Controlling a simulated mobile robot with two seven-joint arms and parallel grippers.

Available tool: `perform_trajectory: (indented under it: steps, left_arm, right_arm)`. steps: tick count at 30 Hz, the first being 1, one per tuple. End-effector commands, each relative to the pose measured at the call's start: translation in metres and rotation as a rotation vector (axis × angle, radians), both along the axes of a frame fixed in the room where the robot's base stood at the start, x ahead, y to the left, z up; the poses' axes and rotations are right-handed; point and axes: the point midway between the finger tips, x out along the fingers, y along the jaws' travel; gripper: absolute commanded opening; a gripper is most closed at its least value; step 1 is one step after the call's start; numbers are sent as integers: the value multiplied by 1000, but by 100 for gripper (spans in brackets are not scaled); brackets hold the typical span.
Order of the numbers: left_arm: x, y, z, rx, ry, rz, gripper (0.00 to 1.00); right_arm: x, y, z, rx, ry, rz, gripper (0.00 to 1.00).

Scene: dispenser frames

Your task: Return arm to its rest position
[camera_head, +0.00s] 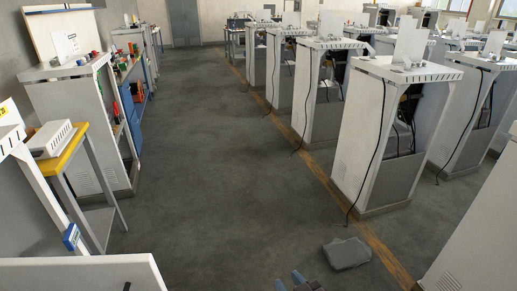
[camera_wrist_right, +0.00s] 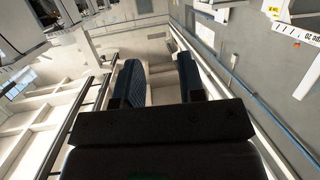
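My right gripper (camera_head: 289,280) shows at the bottom edge of the head view, with only its blue fingertips and a bit of dark body in frame. In the right wrist view its two dark blue ridged fingers (camera_wrist_right: 160,78) stand apart with a gap between them. Nothing is held between them. My left gripper is in neither view. Most of the right arm is hidden below the head view's edge.
A row of white cabinets (camera_head: 378,140) with hanging cables stands on the right. A yellow-topped table (camera_head: 67,150) and a white cabinet (camera_head: 85,125) stand on the left. A grey flat lump (camera_head: 347,253) lies near the right gripper. The aisle floor (camera_head: 215,150) is clear.

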Motion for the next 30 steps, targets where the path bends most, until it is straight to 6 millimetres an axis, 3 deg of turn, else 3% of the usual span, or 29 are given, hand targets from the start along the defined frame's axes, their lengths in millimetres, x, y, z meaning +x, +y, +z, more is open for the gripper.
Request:
perform_trajectory:
  steps: [1,6,9,12,18,28,30]
  left_arm:
    - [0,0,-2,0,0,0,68]
    - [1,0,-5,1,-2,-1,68]
    - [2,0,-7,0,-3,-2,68]
    - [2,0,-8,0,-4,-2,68]
    - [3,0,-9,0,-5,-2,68]
    - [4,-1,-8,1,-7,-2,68]
    - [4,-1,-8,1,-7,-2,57]
  right_arm:
    - [-6,-31,-14,-13,34,-66,36]
    - [-37,-124,-50,-56,132,-258,36]
    - [-63,-168,-68,-82,182,-347,36]
    - [-90,-196,-84,-103,229,-405,36]
    - [-121,-206,-103,-116,289,-432,36]
    - [-123,-206,-104,-116,294,-432,36]
    - [-123,-206,-104,-116,294,-431,36]
